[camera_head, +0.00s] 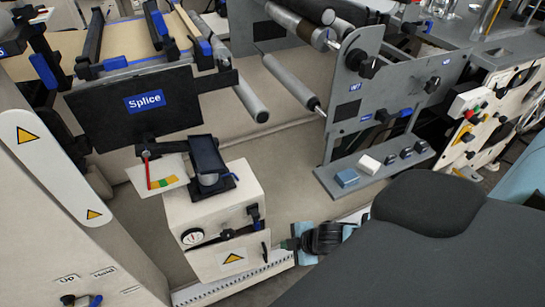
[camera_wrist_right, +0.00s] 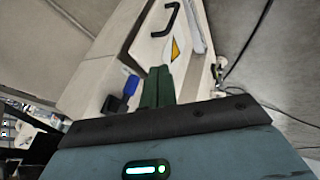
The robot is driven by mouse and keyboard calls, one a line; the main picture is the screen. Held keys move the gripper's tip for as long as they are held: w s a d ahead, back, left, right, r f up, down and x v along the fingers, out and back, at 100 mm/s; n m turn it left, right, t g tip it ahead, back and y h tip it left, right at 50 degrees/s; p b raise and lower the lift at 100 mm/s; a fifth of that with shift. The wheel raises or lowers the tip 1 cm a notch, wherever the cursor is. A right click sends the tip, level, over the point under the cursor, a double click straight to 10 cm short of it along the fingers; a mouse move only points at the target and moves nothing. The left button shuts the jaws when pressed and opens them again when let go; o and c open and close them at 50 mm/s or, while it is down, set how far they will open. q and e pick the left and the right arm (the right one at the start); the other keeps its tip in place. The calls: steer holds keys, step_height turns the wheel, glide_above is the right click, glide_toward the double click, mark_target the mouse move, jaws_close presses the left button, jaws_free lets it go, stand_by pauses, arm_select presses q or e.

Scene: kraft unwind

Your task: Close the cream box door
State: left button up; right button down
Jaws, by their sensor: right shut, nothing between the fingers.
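The cream box (camera_head: 178,212) stands low at centre-left in the head view, with a round gauge on its front. Its door (camera_head: 212,262) carries a yellow warning triangle and a dark handle (camera_head: 265,251). The door (camera_wrist_right: 146,45) and its black handle (camera_wrist_right: 165,19) also show in the right wrist view. I cannot tell how far the door stands open. My right gripper (camera_head: 289,243) is just right of the door in the head view, its green fingers together and empty. In the wrist view the fingers (camera_wrist_right: 158,86) point toward the door's face; contact is unclear. My left gripper is out of view.
A grey machine frame (camera_head: 345,125) with rollers stands behind on the right. A cream column (camera_head: 55,200) stands left. Floor shows between box and frame.

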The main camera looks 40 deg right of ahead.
steer(key=shift+w+f+b, duration=0.3)
steer(key=shift+w+f, duration=0.55)
steer(key=shift+w, duration=0.35)
steer(key=shift+w+f+b, duration=0.3)
steer(key=shift+w+f, duration=0.5)
steer(key=shift+w, duration=0.45)
steer(key=shift+w+f+b, duration=0.3)
steer(key=shift+w+f, duration=0.55)
steer(key=shift+w, duration=0.35)
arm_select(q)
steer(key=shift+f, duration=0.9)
arm_select(e)
steer(key=shift+d, duration=0.1)
